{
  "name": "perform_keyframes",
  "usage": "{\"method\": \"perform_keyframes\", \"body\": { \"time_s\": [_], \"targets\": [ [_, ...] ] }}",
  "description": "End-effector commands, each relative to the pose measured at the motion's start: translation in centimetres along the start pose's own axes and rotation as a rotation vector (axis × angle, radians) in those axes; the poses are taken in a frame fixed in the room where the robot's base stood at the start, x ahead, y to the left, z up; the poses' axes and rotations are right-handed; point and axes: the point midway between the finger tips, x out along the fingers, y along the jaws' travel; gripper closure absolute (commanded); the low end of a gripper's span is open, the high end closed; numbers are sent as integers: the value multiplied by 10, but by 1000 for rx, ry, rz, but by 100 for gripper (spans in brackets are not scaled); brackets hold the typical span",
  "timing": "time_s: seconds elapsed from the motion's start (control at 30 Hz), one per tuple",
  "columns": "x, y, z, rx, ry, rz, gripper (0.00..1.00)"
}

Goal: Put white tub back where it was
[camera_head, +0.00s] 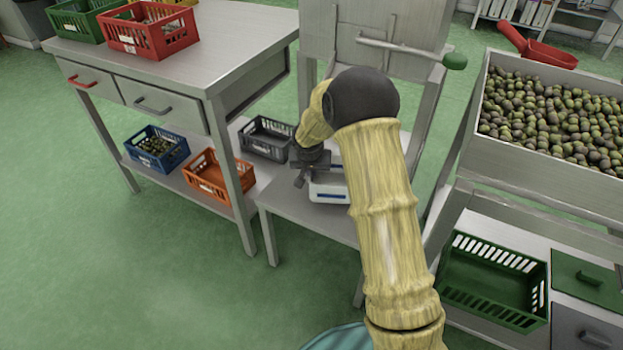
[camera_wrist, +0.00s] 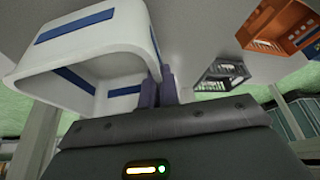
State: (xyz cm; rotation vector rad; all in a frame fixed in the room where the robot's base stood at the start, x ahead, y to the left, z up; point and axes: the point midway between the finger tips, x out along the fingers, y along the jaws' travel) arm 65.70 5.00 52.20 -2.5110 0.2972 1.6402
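The white tub (camera_head: 328,191) with blue stripes is at the low steel stand (camera_head: 290,207) in the head view, partly hidden by my arm. In the wrist view the tub (camera_wrist: 95,28) fills the upper left, with its open side towards the camera. My gripper (camera_head: 303,176) is at the tub's left side. In the wrist view the fingers (camera_wrist: 162,88) look closed on the edge of the tub's wall. I cannot tell whether the tub rests on the stand or hangs just above it.
A grey crate (camera_head: 266,139), an orange crate (camera_head: 218,181) and a blue crate (camera_head: 157,149) stand on the lower shelf to the left. A steel hopper of olives (camera_head: 550,188) and a green crate (camera_head: 492,283) are at the right. Green floor is free at lower left.

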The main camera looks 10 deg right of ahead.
Motion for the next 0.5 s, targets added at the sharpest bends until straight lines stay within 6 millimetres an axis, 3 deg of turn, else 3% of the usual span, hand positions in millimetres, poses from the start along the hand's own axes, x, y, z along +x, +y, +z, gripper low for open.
{"method": "perform_keyframes", "body": {
  "time_s": [0.03,0.13,0.5],
  "targets": [
    [14,0,7,-1,-3,1,100],
    [23,0,10,-1,-1,1,100],
    [26,0,11,0,-1,0,100]
  ]
}}
